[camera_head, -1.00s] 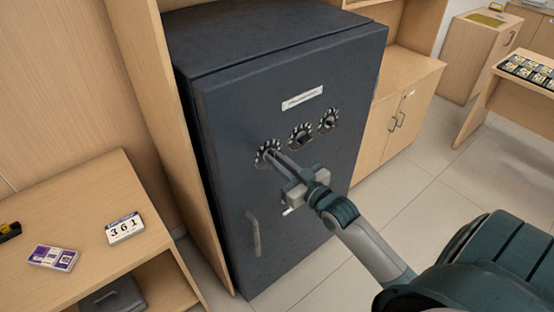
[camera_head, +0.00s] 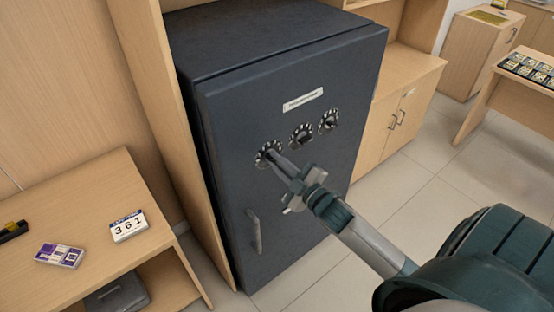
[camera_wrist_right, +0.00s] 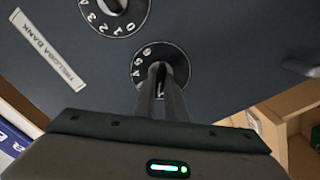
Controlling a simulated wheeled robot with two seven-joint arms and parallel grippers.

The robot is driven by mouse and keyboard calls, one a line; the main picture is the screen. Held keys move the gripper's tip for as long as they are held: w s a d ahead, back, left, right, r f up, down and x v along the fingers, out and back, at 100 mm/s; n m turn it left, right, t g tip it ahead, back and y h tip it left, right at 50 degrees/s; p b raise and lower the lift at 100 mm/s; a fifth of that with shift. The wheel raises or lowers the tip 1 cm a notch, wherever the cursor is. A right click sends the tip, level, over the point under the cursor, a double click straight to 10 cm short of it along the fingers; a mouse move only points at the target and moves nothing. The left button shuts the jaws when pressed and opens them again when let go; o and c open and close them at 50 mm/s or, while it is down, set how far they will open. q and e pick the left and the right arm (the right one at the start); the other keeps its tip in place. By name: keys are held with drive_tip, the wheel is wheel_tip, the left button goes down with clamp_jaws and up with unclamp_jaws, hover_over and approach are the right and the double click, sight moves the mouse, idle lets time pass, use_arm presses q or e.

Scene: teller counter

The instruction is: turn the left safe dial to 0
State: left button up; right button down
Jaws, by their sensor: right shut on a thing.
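The dark safe (camera_head: 290,200) stands upright with three black dials in a row on its door. The left dial (camera_head: 262,155) has white marks around its rim, and my right gripper (camera_head: 274,157) is at it. In the right wrist view, the fingers of my right gripper (camera_wrist_right: 162,78) are shut on the knob of the left dial (camera_wrist_right: 178,57). White digits show on the dial's left side, while the fingers hide its lower part. I cannot tell which digit is at the pointer. My left gripper is not in view.
The middle dial (camera_head: 302,135) and right dial (camera_head: 329,120) sit up and right of the left one. A door handle (camera_head: 254,232) is below. Open floor (camera_head: 420,215) lies to the right.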

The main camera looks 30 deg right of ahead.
drive_tip(key=n, duration=0.3)
drive_tip(key=shift+a+n, duration=0.1)
drive_tip(key=shift+n, duration=0.2)
drive_tip(key=n, duration=0.4)
drive_tip(key=shift+f+p, duration=0.2)
drive_tip(key=shift+p, duration=0.1)
drive_tip(key=c, duration=1.8)
unclamp_jaws()
drive_tip(key=shift+s, duration=0.1)
drive_tip(key=s+d+b, duration=0.1)
drive_tip(key=s+b, duration=0.4)
drive_tip(key=s, duration=1.2)
drive_tip(key=shift+d+b, duration=0.25)
drive_tip(key=shift+b, duration=0.05)
